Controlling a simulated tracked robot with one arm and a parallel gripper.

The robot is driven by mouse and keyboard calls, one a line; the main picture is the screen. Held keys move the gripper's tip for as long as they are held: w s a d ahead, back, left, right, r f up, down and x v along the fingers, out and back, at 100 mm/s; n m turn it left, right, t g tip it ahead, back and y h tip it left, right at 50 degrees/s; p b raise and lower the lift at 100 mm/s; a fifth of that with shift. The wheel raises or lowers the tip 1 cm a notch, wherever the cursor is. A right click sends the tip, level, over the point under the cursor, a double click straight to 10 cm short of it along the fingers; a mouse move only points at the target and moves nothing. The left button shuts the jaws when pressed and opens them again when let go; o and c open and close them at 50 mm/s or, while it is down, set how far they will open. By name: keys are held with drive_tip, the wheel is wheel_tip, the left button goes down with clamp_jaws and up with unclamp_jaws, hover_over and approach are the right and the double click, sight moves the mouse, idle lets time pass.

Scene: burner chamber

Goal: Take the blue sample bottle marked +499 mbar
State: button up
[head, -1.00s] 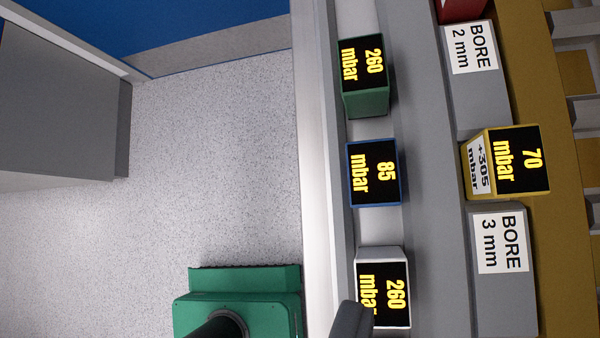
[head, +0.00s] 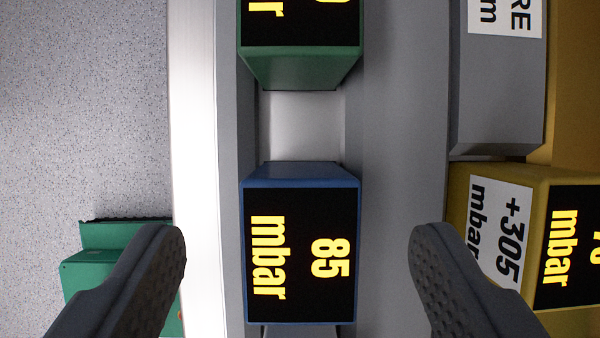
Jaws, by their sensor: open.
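A blue block (head: 300,176) with a black face reading "85 mbar" in yellow sits in a grey channel, at the middle of the view. No marking of +499 mbar can be read on it or anywhere else in view. My gripper (head: 298,245) is open and empty. Its two dark fingers show to the left and right of the blue block, apart from it. How far the fingertips are above the block cannot be told.
A green block (head: 300,67) with a similar face sits farther up the channel, with a bare gap between. At right are a yellow block (head: 570,178) labelled "+305 mbar" and a grey block (head: 497,95) with a white label. A pale rail (head: 195,150) runs along the left.

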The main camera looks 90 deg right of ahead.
sight(302, 254)
drive_tip(key=shift+d+f+p+x, duration=0.1)
drive_tip(key=shift+d+p+x, duration=0.1)
drive_tip(key=shift+x, duration=0.75)
drive_tip(key=shift+d+f+p+x, duration=0.1)
drive_tip(key=shift+d+p+x, duration=0.1)
drive_tip(key=shift+x, duration=0.75)
drive_tip(key=shift+d+f+p+x, duration=0.1)
drive_tip(key=shift+d+x, duration=0.1)
drive_tip(key=shift+x, duration=0.8)
drive_tip(key=shift+r, duration=0.15)
drive_tip(key=c, duration=1.2)
